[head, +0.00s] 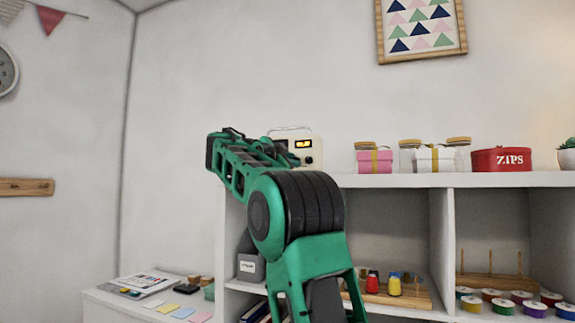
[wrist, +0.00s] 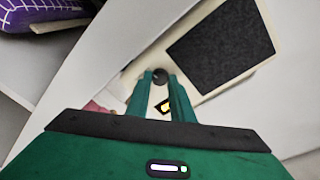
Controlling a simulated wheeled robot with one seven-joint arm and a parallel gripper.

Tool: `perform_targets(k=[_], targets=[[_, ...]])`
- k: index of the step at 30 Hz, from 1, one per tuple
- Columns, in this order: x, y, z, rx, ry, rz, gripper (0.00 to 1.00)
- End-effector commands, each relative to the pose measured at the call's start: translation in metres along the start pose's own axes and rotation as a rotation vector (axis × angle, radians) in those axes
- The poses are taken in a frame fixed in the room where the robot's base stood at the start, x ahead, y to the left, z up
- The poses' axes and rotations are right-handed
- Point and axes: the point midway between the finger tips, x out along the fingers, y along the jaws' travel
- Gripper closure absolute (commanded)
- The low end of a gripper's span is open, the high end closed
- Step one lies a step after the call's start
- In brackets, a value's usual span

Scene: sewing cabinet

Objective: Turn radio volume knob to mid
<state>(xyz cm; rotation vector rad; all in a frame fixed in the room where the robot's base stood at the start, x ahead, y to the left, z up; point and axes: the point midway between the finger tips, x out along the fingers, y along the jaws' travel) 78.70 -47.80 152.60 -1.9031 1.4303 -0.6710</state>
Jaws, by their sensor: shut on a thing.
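The cream radio (head: 317,152) stands on top of the white shelf unit, its left part hidden behind my arm in the head view. Its small lit display shows orange, with a dark knob (head: 308,160) below it. In the wrist view the radio (wrist: 168,62) lies tilted across the picture, with a dark speaker panel (wrist: 222,45). My gripper (wrist: 160,78) is at the radio's front, its two green fingers shut on the dark round volume knob (wrist: 159,75). The lit display shows partly beside the right finger. The knob's pointer mark cannot be made out.
On the shelf top (head: 400,181), right of the radio, stand a pink box (head: 375,162), a white box (head: 436,160), jars and a red ZIPS tin (head: 501,160). Thread spools (head: 372,283) sit in the compartment below.

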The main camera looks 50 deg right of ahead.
Motion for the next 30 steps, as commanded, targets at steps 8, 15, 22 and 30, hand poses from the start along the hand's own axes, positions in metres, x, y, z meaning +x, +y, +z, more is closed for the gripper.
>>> perform_targets(k=[8,15,22,30], targets=[[0.0002,0.0006,0.0059,0.091,-0.014,0.012,1.00],[0.0000,0.0001,0.0061,0.116,-0.016,0.014,1.00],[-0.0001,-0.0002,0.0063,0.116,-0.017,0.013,1.00],[-0.0003,-0.0006,0.0038,0.118,-0.014,0.012,0.61]])
